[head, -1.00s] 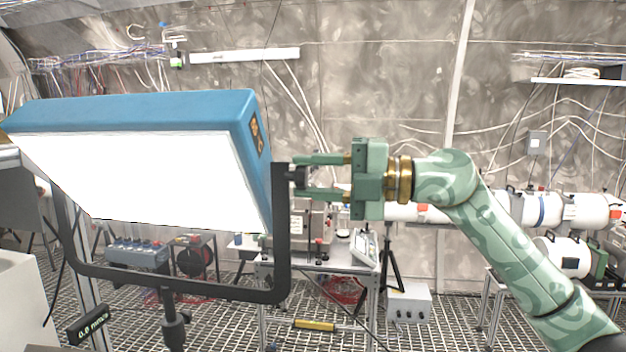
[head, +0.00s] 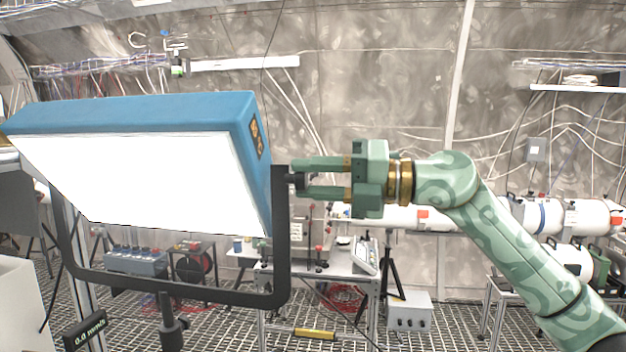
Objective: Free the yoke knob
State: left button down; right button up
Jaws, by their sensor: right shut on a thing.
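A blue lamp panel (head: 140,110) with a bright white face hangs tilted in a black U-shaped yoke (head: 281,250) on a stand (head: 171,325). The dark yoke knob (head: 296,181) sticks out at the top of the yoke's right arm. My right gripper (head: 303,178) reaches in from the right, level with the knob. Its two green fingers are shut on the knob, one above and one below, and partly hide it. My left gripper is not in view.
A small display (head: 85,330) reading 0.0 mm/s is at the lower left. Behind are a metal table (head: 340,268) with instruments, a black tripod (head: 391,270), a grey box (head: 408,310) and white cylinders (head: 580,216). The space above my right arm is clear.

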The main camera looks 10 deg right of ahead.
jog(key=shift+f, duration=0.2)
jog(key=o, duration=1)
jog(key=shift+r, duration=0.1)
jog(key=shift+s+d, duration=0.1)
jog(key=shift+d, duration=0.05)
jog(key=shift+d, duration=0.3)
jog(key=shift+b+v, duration=2)
jog(key=shift+v, duration=5.75)
